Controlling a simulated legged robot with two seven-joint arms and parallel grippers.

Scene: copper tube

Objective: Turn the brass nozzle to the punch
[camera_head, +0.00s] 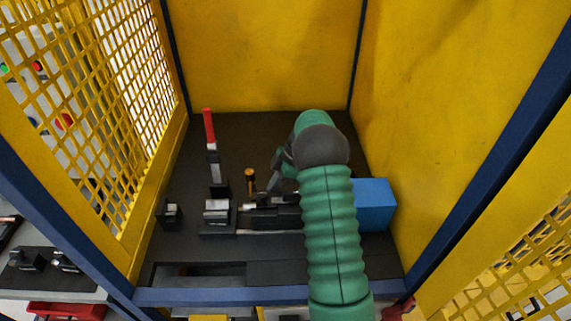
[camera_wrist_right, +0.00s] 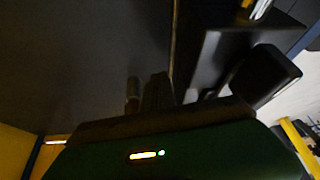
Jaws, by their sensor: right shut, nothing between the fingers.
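A small upright brass-coloured piece (camera_head: 250,178), likely the nozzle, stands on the dark bench, left of my right gripper. My right gripper (camera_head: 272,184) points down and left just beside it, above the black fixture (camera_head: 262,219). The gripper is shut and empty; its fingertips are small and dark in the head view. In the wrist view the dark fingers (camera_wrist_right: 147,92) show in dim light, with a shiny metal end (camera_wrist_right: 260,7) at the top right. I cannot tell which part is the punch. My right forearm hides part of the fixture. My left gripper is out of view.
A red-handled lever (camera_head: 209,126) stands at the left. Metal-topped blocks (camera_head: 217,208) sit in front of it. A blue box (camera_head: 374,205) is right of my forearm. Yellow walls (camera_head: 265,55) and a mesh panel (camera_head: 115,110) enclose the bench; its back area is clear.

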